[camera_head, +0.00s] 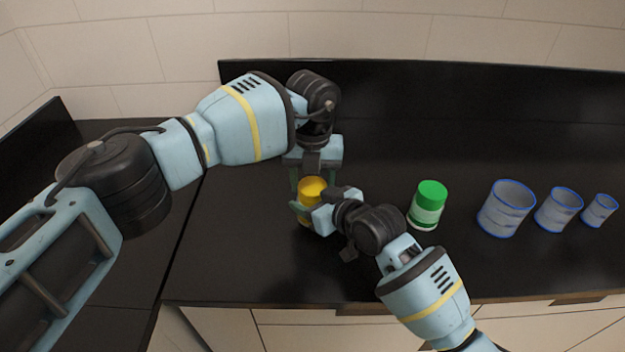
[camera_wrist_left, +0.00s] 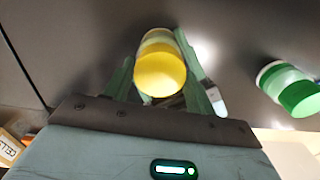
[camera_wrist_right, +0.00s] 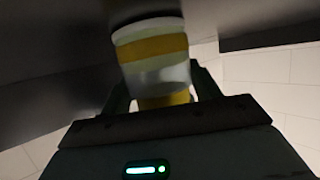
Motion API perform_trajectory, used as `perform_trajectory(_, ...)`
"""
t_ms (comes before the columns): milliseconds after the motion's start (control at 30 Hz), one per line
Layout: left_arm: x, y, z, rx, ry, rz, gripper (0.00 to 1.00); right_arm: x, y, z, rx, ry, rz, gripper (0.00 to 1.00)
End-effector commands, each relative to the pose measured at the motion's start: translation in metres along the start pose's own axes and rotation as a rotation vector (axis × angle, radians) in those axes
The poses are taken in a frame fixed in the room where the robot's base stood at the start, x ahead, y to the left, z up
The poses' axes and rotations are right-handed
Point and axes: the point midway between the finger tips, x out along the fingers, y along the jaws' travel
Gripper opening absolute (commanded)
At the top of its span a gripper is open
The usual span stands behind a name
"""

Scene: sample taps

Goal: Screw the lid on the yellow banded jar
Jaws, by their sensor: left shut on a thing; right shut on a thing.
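The yellow lid (camera_head: 312,187) sits at the top of the yellow banded jar (camera_wrist_right: 150,50), upright on the black counter. My left gripper (camera_head: 313,178) comes down from above and is shut on the lid, with one finger on each side. The left wrist view shows the lid's round yellow top (camera_wrist_left: 160,75) between the fingers. My right gripper (camera_head: 314,208) comes from the front right and is shut on the jar's body. The right wrist view shows the pale jar with its yellow band, and the lid's edge (camera_wrist_right: 165,100) in line with it. I cannot tell how tightly the lid is seated.
A green-lidded jar (camera_head: 428,206) stands to the right on the counter (camera_head: 380,275). Three blue-rimmed clear cups (camera_head: 506,210), (camera_head: 558,210), (camera_head: 599,211) stand farther right, falling in size. A raised black edge runs along the back. Counter behind the jars is clear.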

Motion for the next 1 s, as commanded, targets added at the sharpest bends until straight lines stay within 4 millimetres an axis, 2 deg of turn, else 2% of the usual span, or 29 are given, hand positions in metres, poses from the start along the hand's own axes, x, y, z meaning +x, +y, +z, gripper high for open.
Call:
perform_trajectory(33,0.0,0.0,0.0,-0.001,0.0,0.0,0.6,0.0,0.0,0.0,0.0,-0.001,0.0,0.0)
perform_trajectory(167,0.0,0.0,0.0,-0.001,0.0,0.0,0.77,0.0,0.0,0.0,0.0,-0.001,0.0,0.0)
perform_trajectory(200,0.0,0.0,0.0,-0.001,0.0,0.0,0.77,0.0,0.0,0.0,0.0,-0.001,0.0,0.0)
perform_trajectory(500,-0.003,-0.001,0.0,0.0,0.0,-0.002,0.77,0.0,-0.001,0.0,-0.001,0.0,-0.002,0.0)
perform_trajectory(833,-0.039,-0.001,0.0,-0.002,-0.001,-0.001,0.77,0.0,0.0,0.0,0.0,-0.001,-0.001,0.0)
perform_trajectory(1000,-0.045,0.0,0.0,-0.002,0.001,-0.001,0.77,0.0,0.0,0.0,0.0,-0.001,0.0,0.0)
